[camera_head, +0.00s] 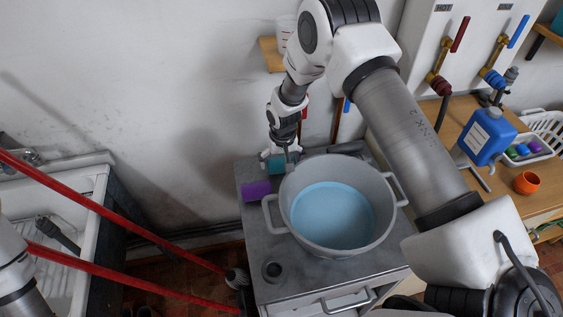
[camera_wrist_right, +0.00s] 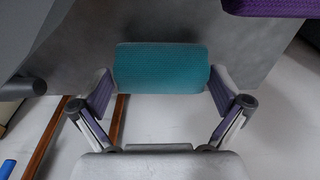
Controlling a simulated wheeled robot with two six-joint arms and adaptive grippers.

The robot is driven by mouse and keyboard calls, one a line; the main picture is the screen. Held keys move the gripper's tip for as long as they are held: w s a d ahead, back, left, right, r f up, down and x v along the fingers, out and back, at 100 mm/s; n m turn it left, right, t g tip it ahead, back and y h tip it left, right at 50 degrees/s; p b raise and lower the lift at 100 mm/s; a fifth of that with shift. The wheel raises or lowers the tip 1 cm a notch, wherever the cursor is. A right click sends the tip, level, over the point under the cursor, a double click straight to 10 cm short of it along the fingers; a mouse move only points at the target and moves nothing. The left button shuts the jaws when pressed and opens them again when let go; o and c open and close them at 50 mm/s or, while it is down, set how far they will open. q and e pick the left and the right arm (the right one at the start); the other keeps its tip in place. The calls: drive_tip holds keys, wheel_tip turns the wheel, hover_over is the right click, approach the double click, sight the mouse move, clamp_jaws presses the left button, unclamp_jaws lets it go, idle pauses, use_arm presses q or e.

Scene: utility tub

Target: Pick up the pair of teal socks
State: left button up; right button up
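The pair of teal socks (camera_head: 276,165) is a small folded teal bundle on the grey counter, behind and left of the big pot. In the right wrist view the teal socks (camera_wrist_right: 162,67) lie between my right gripper's two fingers, with a finger close to each end. My right gripper (camera_head: 286,153) reaches down over the socks from behind; it also shows in the wrist view (camera_wrist_right: 163,90). Its fingers are spread, and I see no clear grip.
A purple folded bundle (camera_head: 256,191) lies just in front of the teal socks. A grey two-handled pot (camera_head: 286,213) with blue liquid stands close on the right. Red poles (camera_head: 110,213) cross the left side by a white sink (camera_head: 88,240). The wall is close behind.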

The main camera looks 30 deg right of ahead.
sight(279, 158)
drive_tip(key=shift+a+r, duration=0.1)
drive_tip(key=shift+a, duration=0.05)
drive_tip(key=c, duration=0.5)
drive_tip(key=shift+c, duration=1.4)
drive_tip(key=shift+r, duration=0.1)
drive_tip(key=shift+w+r+b, duration=0.1)
drive_tip(key=shift+r+b, duration=0.1)
drive_tip(key=shift+b, duration=0.1)
drive_tip(key=shift+a+r+b, duration=0.25)
drive_tip(key=shift+r+b, duration=0.4)
drive_tip(key=shift+r, duration=0.6)
drive_tip(key=w+a+b, duration=0.1)
drive_tip(key=a, duration=0.4)
drive_tip(key=w+a+b, duration=0.1)
drive_tip(key=a, duration=0.5)
drive_tip(key=w+a+b, duration=0.1)
drive_tip(key=a, duration=0.5)
drive_tip(key=shift+r+b, duration=0.15)
drive_tip(key=shift+b, duration=0.25)
